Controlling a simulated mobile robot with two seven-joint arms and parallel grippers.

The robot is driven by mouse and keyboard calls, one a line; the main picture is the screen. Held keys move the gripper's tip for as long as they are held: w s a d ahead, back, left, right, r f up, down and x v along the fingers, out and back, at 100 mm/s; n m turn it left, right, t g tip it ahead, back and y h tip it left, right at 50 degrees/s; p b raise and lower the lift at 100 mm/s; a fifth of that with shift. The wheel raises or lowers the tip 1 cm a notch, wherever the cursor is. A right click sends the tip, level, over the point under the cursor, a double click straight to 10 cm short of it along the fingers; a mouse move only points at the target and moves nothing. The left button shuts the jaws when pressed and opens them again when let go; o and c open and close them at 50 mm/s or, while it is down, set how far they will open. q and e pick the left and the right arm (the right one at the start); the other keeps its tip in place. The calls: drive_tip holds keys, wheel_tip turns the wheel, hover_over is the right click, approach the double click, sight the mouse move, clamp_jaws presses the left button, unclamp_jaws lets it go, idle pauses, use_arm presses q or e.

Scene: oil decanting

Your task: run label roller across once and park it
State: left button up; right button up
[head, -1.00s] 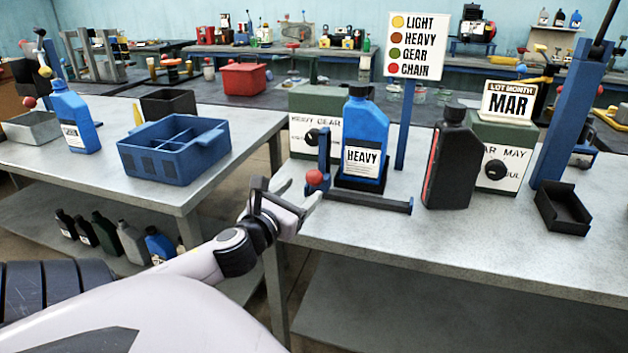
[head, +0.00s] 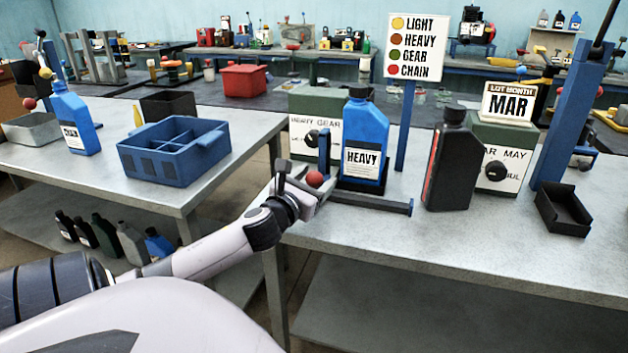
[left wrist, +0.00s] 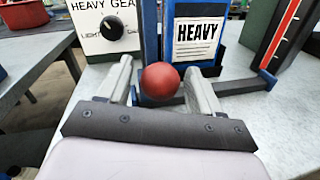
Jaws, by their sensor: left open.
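The label roller shows as a blue upright post with a red ball knob (head: 315,179) at the left end of a dark rail (head: 380,202). A blue bottle (head: 366,128) with a HEAVY label (head: 361,163) stands upright just behind the rail. My left gripper (head: 307,184) is open at the knob; in the left wrist view the red knob (left wrist: 161,80) sits between the two spread fingers, with a gap showing on each side. Whether the fingertips reach past it is hard to tell. My right gripper is not in view.
A dark bottle (head: 452,165) stands right of the rail, with a black tray (head: 563,208) and blue post (head: 570,115) farther right. Dial boxes (head: 303,137) stand behind. A blue divided crate (head: 172,160) is on the left table. The bench front is clear.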

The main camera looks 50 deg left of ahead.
use_arm(q)
drive_tip(key=shift+c, duration=0.3)
clamp_jaws()
drive_tip(key=shift+w+d, duration=0.3)
drive_tip(key=shift+d, duration=0.25)
drive_tip(key=w+d+p, duration=0.1)
drive_tip(key=w+d, duration=0.1)
drive_tip(key=d, duration=0.2)
drive_tip(key=w+d+p, duration=0.1)
drive_tip(key=w+d, duration=0.2)
drive_tip(key=d, duration=0.2)
drive_tip(key=w+d+p, duration=0.2)
drive_tip(key=w+d, duration=0.1)
drive_tip(key=d, duration=0.1)
drive_tip(key=shift+w+d, duration=0.15)
drive_tip(key=shift+d, duration=0.2)
drive_tip(key=shift+w+d, duration=0.15)
drive_tip(key=shift+d, duration=0.15)
drive_tip(key=shift+c, duration=1.6)
unclamp_jaws()
drive_tip(key=o, duration=0.4)
drive_tip(key=shift+w+d, duration=0.15)
